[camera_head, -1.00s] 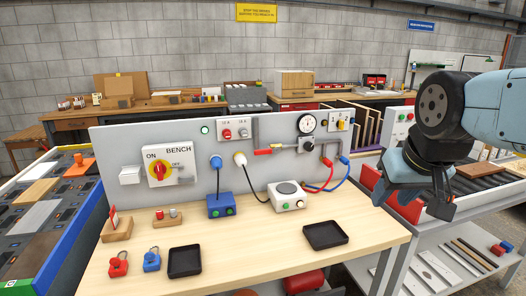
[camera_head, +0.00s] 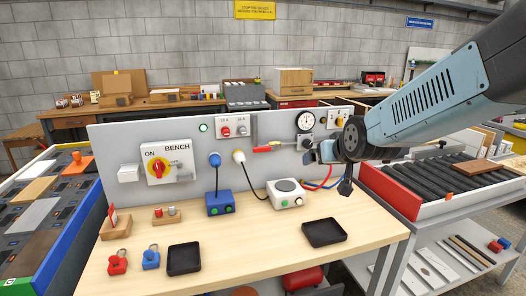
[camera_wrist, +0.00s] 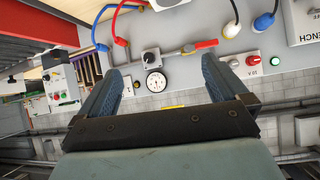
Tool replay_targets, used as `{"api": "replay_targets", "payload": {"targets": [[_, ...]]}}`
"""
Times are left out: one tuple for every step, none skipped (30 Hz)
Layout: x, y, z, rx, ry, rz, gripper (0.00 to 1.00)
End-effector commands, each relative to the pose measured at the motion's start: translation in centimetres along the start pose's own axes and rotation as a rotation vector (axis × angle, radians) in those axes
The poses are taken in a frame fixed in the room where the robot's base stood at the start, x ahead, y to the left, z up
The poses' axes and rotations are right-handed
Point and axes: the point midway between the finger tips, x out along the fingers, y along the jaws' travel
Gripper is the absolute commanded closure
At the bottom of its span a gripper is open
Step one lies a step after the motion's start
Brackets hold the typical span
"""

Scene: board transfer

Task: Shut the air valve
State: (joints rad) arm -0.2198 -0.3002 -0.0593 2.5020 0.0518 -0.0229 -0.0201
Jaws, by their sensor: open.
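The air valve's red lever handle (camera_head: 263,149) lies roughly level, in line with the short grey pipe on the upright panel. In the wrist view, which is turned over, the red handle (camera_wrist: 205,44) shows beyond the right fingertip. My gripper (camera_wrist: 161,68) is open and empty. Its two fingers point toward the panel, and the pressure gauge (camera_wrist: 155,82) and black regulator knob (camera_wrist: 150,57) show between them. In the head view my gripper (camera_head: 322,153) is at the panel's right part, right of the handle. Its forearm partly hides that part; contact cannot be told.
The pressure gauge (camera_head: 305,122) sits above and right of the handle. Red and blue hoses (camera_head: 320,184) hang below. A yellow-and-red bench switch (camera_head: 158,168) is on the left. Black trays (camera_head: 325,233), padlocks (camera_head: 118,262) and a white hotplate unit (camera_head: 287,194) stand on the bench.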

Motion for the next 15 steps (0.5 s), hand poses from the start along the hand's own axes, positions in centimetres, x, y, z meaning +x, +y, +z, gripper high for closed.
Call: {"api": "replay_targets", "payload": {"targets": [[1.7,-0.8,-0.1,-0.008,0.028,-0.012,0.00],[2.5,-1.2,-0.4,-0.011,0.052,-0.017,0.00],[3.6,-1.7,-0.7,-0.016,0.085,-0.025,0.00],[4.4,-2.1,-0.9,-0.019,0.111,-0.029,0.00],[5.2,-2.5,-1.1,-0.022,0.135,-0.035,0.00],[6.2,-3.1,-1.3,-0.026,0.169,-0.041,0.00],[7.0,-3.5,-1.3,-0.029,0.192,-0.046,0.00],[7.7,-3.9,-1.4,-0.032,0.218,-0.051,0.00],[8.6,-4.5,-1.5,-0.036,0.251,-0.058,0.00],[9.2,-4.9,-1.5,-0.039,0.275,-0.062,0.00],[9.8,-5.4,-1.6,-0.042,0.301,-0.067,0.00],[10.6,-6.0,-1.5,-0.047,0.334,-0.073,0.00],[11.1,-6.4,-1.5,-0.050,0.358,-0.077,0.00],[11.6,-6.9,-1.4,-0.053,0.382,-0.081,0.00],[12.2,-7.5,-1.3,-0.058,0.413,-0.087,0.00]]}}
